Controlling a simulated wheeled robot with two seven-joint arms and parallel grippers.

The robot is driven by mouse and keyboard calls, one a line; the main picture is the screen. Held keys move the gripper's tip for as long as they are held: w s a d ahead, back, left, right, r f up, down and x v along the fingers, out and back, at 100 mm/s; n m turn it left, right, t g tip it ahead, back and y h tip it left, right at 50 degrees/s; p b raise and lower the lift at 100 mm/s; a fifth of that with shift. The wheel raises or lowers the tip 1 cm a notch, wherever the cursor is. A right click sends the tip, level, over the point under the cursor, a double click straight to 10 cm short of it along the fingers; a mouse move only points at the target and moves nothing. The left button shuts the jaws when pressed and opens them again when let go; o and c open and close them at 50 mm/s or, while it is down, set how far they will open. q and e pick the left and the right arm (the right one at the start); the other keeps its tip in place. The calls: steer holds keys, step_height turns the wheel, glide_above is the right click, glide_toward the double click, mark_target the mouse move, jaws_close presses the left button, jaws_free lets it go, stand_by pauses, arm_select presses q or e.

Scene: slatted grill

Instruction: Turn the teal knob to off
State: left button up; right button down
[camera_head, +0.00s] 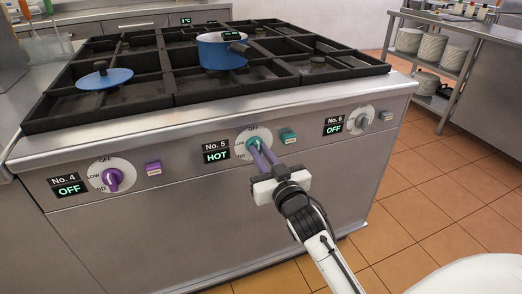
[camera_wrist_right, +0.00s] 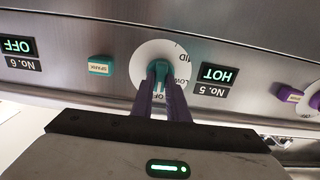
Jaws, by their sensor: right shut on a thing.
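The teal knob (camera_head: 252,144) sits on a white dial (camera_head: 243,138) in the middle of the stove front. The display beside it (camera_head: 216,153) reads No. 5 HOT. My right gripper (camera_head: 261,156) reaches up from below right, its purple fingers shut on the knob. In the right wrist view the teal knob (camera_wrist_right: 158,70) sits between the two fingertips (camera_wrist_right: 161,86), on its white dial. The fingers cover part of the dial, so the knob's exact pointing is hard to tell. My left gripper is not in view.
A purple knob (camera_head: 112,179) at No. 4 and a grey knob (camera_head: 361,121) at No. 6 both stand by OFF displays. A teal spark button (camera_head: 288,136) is close right of the dial. A blue pot (camera_head: 222,54) and blue lid (camera_head: 104,79) rest on the grates.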

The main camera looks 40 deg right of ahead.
stand_by(0.5)
steer(key=c, duration=1.7)
jaws_free()
steer(key=v, duration=0.7)
steer(key=shift+s+p, duration=0.25)
steer(key=shift+p, duration=0.15)
